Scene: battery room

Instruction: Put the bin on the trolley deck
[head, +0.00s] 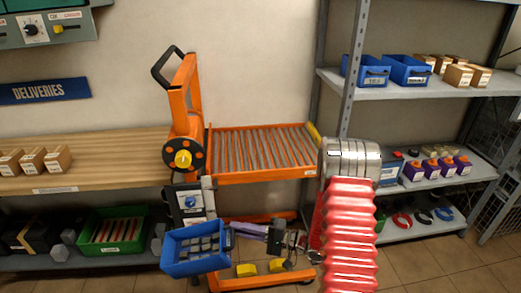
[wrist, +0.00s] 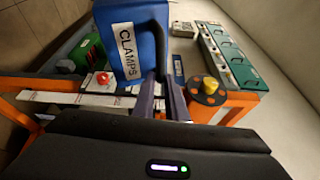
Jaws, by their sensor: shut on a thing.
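The blue bin (head: 182,266) hangs in front of the trolley's left side, lower than the deck, with several grey blocks in it. In the wrist view the bin (wrist: 143,65) shows a white CLAMPS label and a black handle. My gripper (head: 231,231) reaches in from the right with purple fingers. In the wrist view my gripper (wrist: 161,80) is shut on the bin at its handle. The orange trolley's roller deck (head: 262,149) is empty, above and to the right of the bin. The exact finger contact is small in the head view.
The trolley's orange post with a black handle (head: 166,66) and a round hub (head: 183,158) stands left of the deck. A wooden bench (head: 110,160) with cartons is at left, a green bin (head: 108,243) below it. Grey shelving (head: 420,90) with blue bins stands at right.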

